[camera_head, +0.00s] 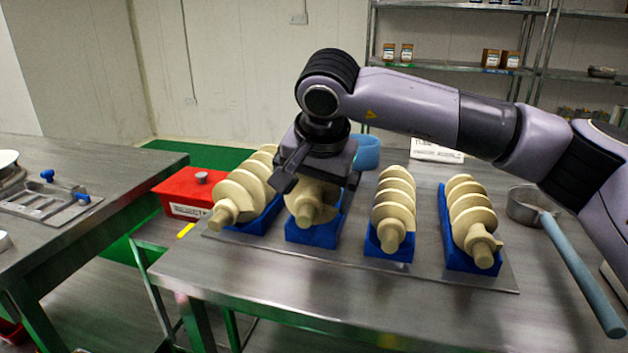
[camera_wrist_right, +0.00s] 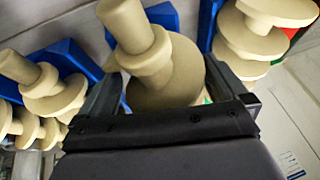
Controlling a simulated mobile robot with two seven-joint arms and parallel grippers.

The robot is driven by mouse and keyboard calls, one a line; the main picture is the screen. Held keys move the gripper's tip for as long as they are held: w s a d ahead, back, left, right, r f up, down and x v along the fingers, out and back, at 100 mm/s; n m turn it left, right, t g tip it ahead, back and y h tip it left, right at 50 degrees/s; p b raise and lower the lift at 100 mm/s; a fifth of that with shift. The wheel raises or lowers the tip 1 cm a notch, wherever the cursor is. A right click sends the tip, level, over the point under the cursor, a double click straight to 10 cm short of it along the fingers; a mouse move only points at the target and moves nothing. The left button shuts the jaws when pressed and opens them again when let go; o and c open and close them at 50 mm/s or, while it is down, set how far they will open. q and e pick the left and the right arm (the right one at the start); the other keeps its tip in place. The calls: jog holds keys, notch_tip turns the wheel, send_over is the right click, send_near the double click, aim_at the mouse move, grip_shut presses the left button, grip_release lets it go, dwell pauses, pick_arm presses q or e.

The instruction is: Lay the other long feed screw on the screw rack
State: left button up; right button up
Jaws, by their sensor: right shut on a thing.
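My right gripper (camera_head: 318,187) points down over the second cream feed screw from the left (camera_head: 308,208) and is shut on it. This screw lies along its blue cradle (camera_head: 312,237) on the screw rack's metal plate (camera_head: 340,258). In the right wrist view the screw (camera_wrist_right: 160,72) sits between the two fingers (camera_wrist_right: 160,92), its shaft end outward. The gripper hides part of the screw, so full seating cannot be told. Other cream screws lie on blue cradles: one at the left (camera_head: 247,188), one right of centre (camera_head: 394,207) and one at the right (camera_head: 470,212). My left gripper is not in view.
A red box (camera_head: 187,193) stands left of the rack. A blue bowl (camera_head: 367,152) is behind it. A metal pot (camera_head: 520,208) and a long blue-grey rod (camera_head: 583,278) are at the right. The table's front strip (camera_head: 250,290) is clear. Another table (camera_head: 110,170) stands left.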

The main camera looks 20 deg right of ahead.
jog(key=shift+f+b, duration=0.45)
jog(key=shift+f, duration=0.75)
jog(key=shift+m+p, duration=0.4)
jog(key=shift+m, duration=0.1)
jog(key=shift+s+a, duration=0.15)
jog(key=shift+a, duration=0.05)
jog(key=shift+s+a, duration=0.3)
jog(key=shift+f, duration=0.1)
